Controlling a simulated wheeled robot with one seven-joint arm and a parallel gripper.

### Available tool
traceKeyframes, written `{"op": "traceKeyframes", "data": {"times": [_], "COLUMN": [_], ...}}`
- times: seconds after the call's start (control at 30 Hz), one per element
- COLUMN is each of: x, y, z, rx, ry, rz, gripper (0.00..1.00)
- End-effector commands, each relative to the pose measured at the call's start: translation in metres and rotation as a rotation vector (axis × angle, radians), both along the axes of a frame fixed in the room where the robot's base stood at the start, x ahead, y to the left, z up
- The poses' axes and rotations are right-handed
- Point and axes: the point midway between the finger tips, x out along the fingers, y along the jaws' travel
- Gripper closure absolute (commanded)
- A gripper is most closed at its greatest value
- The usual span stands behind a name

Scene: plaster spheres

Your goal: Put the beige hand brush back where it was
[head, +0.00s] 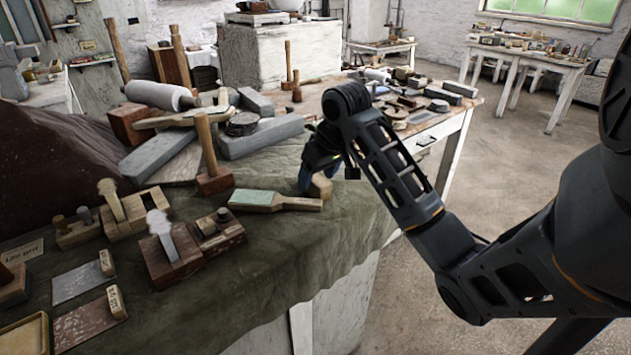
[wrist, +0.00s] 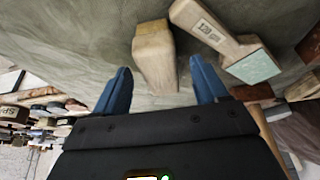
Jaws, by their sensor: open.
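My gripper is open, with blue fingers (wrist: 161,72) apart on either side of the brush's near end. Gaps show between the fingers and the brush.
A wooden paddle with a green face (head: 272,200) lies just left of the brush. A mallet (head: 212,160), grey blocks and wooden tools crowd the table farther left and back. The green cloth (head: 300,255) is bare toward the front edge.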

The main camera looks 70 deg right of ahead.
Motion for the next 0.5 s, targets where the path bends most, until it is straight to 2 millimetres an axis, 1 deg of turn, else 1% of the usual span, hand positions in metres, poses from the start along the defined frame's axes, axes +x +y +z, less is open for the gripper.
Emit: {"op": "traceKeyframes", "data": {"times": [0.03, 0.17, 0.3, 0.4, 0.5], "x": [-0.002, -0.011, -0.022, -0.026, -0.029], "y": [0.002, 0.008, 0.012, 0.015, 0.017], "z": [0.011, 0.037, 0.069, 0.08, 0.086], "rx": [-0.003, -0.003, -0.003, -0.002, -0.002], "ry": [-0.004, -0.003, -0.001, 0.0, 0.0], "rz": [0.003, 0.003, 0.0, 0.001, -0.001], "gripper": [0.28, 0.28, 0.28, 0.28, 0.28]}}
